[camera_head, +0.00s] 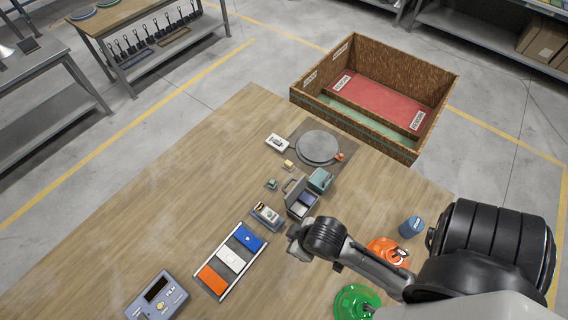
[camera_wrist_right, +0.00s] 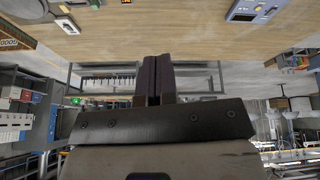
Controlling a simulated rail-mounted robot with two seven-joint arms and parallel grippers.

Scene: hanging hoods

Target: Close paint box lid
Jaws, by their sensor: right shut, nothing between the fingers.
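A small grey box (camera_head: 302,206), which looks like the paint box, stands on the wooden table with its lid (camera_head: 293,187) raised. A teal block-like item (camera_head: 320,180) is right beside it, and I cannot tell whether they touch. My right gripper (camera_head: 293,239) is just in front of the box, partly hidden by its own wrist. In the right wrist view my right gripper (camera_wrist_right: 152,80) has its two dark fingers together, with nothing between them. The box is not clearly visible in that view. My left gripper is not in view.
A tray of blue, white and orange blocks (camera_head: 230,261) lies left of my arm. A grey device (camera_head: 157,298), a round grey plate (camera_head: 317,147), a blue can (camera_head: 411,226) and a green round item (camera_head: 356,302) are also on the table. A large crate (camera_head: 436,92) stands beyond. The table's left side is clear.

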